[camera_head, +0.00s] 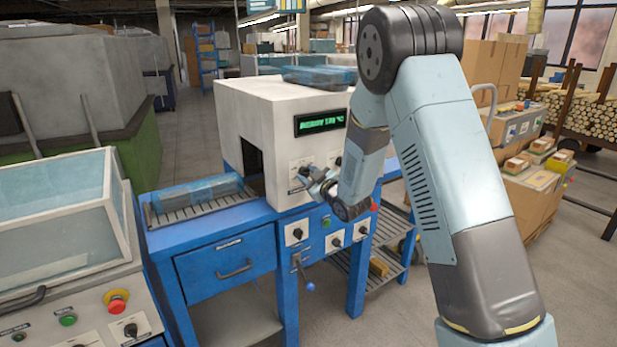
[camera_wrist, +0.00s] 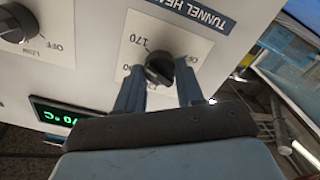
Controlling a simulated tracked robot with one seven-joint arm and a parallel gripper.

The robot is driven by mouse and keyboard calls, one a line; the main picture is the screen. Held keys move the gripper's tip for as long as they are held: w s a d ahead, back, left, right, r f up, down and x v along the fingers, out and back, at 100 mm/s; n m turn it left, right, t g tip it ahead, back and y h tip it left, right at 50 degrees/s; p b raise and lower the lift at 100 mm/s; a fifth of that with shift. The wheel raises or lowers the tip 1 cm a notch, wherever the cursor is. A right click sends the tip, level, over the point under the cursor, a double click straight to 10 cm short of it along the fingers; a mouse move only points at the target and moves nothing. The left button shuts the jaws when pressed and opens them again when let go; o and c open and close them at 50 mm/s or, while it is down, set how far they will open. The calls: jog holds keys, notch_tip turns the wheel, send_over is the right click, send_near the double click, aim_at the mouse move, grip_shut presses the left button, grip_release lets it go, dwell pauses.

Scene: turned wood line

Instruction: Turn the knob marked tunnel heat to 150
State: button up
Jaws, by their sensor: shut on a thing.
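The tunnel heat knob (camera_wrist: 159,66) is black and round on a white plate in the wrist view, under a blue label reading "TUNNEL HEA…". A "170" mark shows beside it; other marks are hidden or unclear, and I cannot read the pointer exactly. My gripper (camera_wrist: 160,80) is shut on the knob, one finger on each side. In the head view my gripper (camera_head: 316,181) is at the front of the white tunnel housing (camera_head: 280,115), and hides most of the knob. A green display (camera_head: 321,122) on the housing is blurred; in the wrist view its end (camera_wrist: 58,116) reads "70 °C".
Another knob (camera_wrist: 17,24), marked OFF and LOW, sits beside the gripped one. Below are more black knobs (camera_head: 297,233) on the blue bench (camera_head: 222,224). A wrapped blue bundle (camera_head: 197,191) lies on the rollers at left. A red stop button (camera_head: 116,302) is front left.

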jog(key=n, duration=0.5)
jog(key=shift+s+a+f, duration=0.1)
jog(key=shift+f+n, duration=0.15)
jog(key=shift+n, duration=2.25)
jog(key=shift+s, duration=0.1)
jog(key=o, duration=0.8)
jog(key=shift+a, duration=0.1)
jog(key=shift+c, duration=0.2)
jog(key=shift+o, duration=1.4)
jog(key=v, duration=1.3)
jog(key=shift+s+d, duration=0.2)
jog(key=shift+d, duration=0.15)
